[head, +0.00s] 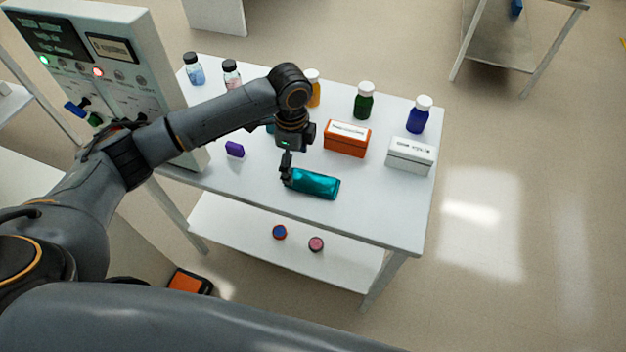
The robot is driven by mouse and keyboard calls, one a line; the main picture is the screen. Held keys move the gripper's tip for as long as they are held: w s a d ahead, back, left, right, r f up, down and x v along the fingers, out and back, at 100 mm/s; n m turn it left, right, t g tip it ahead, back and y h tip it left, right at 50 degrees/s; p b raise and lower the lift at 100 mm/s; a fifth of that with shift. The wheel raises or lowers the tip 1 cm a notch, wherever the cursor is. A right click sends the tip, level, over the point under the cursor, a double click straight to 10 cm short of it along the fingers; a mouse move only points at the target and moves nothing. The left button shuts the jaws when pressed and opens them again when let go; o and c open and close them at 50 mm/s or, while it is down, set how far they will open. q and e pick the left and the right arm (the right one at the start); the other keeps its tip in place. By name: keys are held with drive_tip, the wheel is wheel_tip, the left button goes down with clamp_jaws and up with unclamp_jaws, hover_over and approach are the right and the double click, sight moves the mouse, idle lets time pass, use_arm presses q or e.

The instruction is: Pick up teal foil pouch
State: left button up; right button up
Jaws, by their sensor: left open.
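The teal foil pouch (316,184) lies flat on the white table (380,222), near its front edge. My left gripper (287,176) points down at the left end of the pouch. Its jaws are open, and one finger shows right beside that end. I cannot tell whether the finger touches the pouch or whether the other finger is behind it. My right gripper is not in view.
An orange box (346,140) and a white box (410,156) stand behind the pouch. A green bottle (364,101), a blue bottle (418,116) and other bottles line the back. A purple block (235,149) lies left. The table's front right is clear.

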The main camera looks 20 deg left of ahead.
sight(298, 177)
use_arm(q)
drive_tip(key=shift+d+f, duration=0.1)
drive_tip(key=shift+f, duration=0.15)
drive_tip(key=f+p, duration=0.1)
drive_tip(key=f, duration=0.3)
drive_tip(key=shift+d+f+p, duration=0.15)
drive_tip(key=shift+d+p, duration=0.05)
drive_tip(key=shift+p, duration=0.1)
drive_tip(key=shift+f, duration=0.25)
drive_tip(key=c, duration=1.3)
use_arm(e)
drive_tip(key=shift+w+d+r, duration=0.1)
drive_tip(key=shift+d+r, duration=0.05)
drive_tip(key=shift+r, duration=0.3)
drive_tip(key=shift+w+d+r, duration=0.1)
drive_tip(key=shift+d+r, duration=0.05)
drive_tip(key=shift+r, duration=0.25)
